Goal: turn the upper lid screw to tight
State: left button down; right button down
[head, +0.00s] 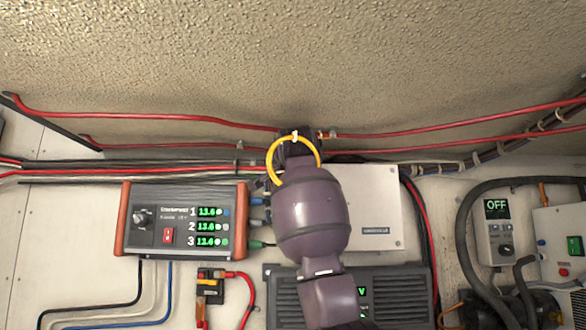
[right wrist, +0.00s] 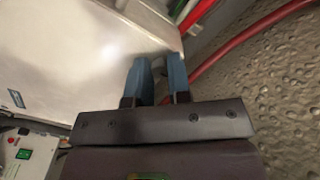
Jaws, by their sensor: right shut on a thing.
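A pale box with a flat lid (head: 375,210) is mounted on the wall behind my right arm; the lid also shows in the right wrist view (right wrist: 60,50). My right gripper (right wrist: 158,75) has its blue fingers at the lid's upper edge, with a narrow gap between them. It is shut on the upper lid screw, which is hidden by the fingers. In the head view the wrist and arm cover the left part of the lid and the fingertips are not clear. My left gripper is not in view.
Red cables (head: 440,127) run along the wall above the box, close to my right gripper. A charger with three green readouts (head: 185,220) is at left. A dark finned unit (head: 400,295) sits below. A panel reading OFF (head: 497,230) is at right.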

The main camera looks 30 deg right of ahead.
jog(key=shift+r, duration=0.1)
dwell(0.4)
jog(key=c, duration=1.1)
grip_release()
jog(key=shift+o, duration=0.2)
jog(key=b+v, duration=0.2)
jog(key=v, duration=0.9)
jog(key=shift+d, duration=0.1)
